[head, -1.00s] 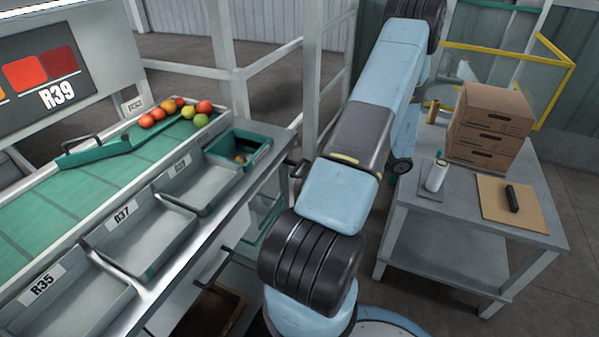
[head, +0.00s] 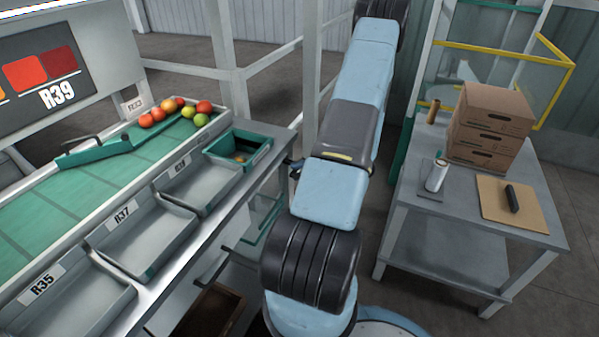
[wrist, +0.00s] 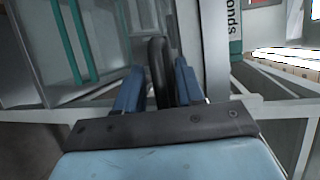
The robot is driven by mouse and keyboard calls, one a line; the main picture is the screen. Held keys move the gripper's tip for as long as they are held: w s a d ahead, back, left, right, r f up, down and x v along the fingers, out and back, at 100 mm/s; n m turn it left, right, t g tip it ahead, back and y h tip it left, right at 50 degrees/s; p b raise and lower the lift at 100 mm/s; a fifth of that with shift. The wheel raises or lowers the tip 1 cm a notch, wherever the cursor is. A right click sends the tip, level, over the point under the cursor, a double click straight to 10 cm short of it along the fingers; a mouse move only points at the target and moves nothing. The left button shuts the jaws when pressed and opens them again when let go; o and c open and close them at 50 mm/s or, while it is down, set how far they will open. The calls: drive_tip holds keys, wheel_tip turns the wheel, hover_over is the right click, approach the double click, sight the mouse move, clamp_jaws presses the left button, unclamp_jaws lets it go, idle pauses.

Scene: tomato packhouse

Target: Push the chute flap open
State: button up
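In the wrist view my gripper's two blue fingers (wrist: 158,85) stand apart with a black curved handle (wrist: 158,60) between them. I cannot tell whether they grip it, and I cannot make out the flap panel for certain. In the head view my gripper is mostly hidden behind my arm; a small dark and blue part (head: 294,168) shows at the right end of the sorting bench. A white post or panel with a teal strip and the letters "onds" (wrist: 235,20) stands just right of the fingers.
A teal bin (head: 262,152) sits at the bench end, beside grey compartments (head: 150,265). Several tomatoes (head: 172,108) lie on the green belt near a black-handled green bar (head: 95,153). Right is a table (head: 420,215) with cartons (head: 488,125). White rails (head: 275,58) stand behind.

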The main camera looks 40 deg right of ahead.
drive_tip(key=shift+c, duration=0.3)
clamp_jaws()
idle(0.3)
